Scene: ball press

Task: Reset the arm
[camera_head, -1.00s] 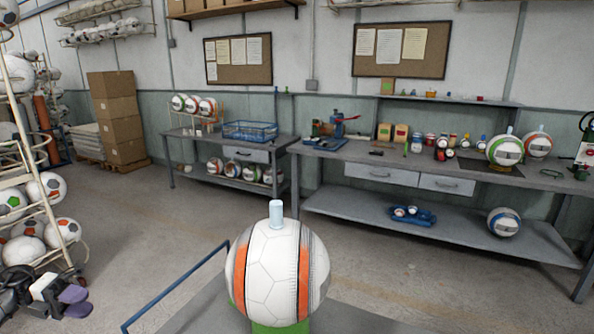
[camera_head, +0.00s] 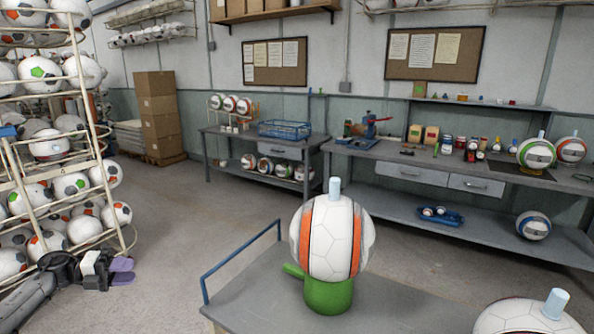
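My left gripper (camera_head: 122,271) is at the lower left, in front of the ball rack. Its two purple fingertips show apart with a narrow gap and nothing between them, so it looks open and empty. My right gripper is not in view. A white ball with orange and grey bands (camera_head: 335,240) sits on a green base (camera_head: 328,294) with a side handle, on the grey table (camera_head: 262,285). A pale blue cylinder (camera_head: 335,188) stands upright on top of the ball. The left gripper is well clear of the ball, to its left.
A tall rack (camera_head: 100,150) full of balls stands at the left, close behind the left gripper. A blue rail (camera_head: 240,262) edges the table. Another ball (camera_head: 525,318) with a pale blue cylinder is cut off at the lower right. Open floor lies between rack and table.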

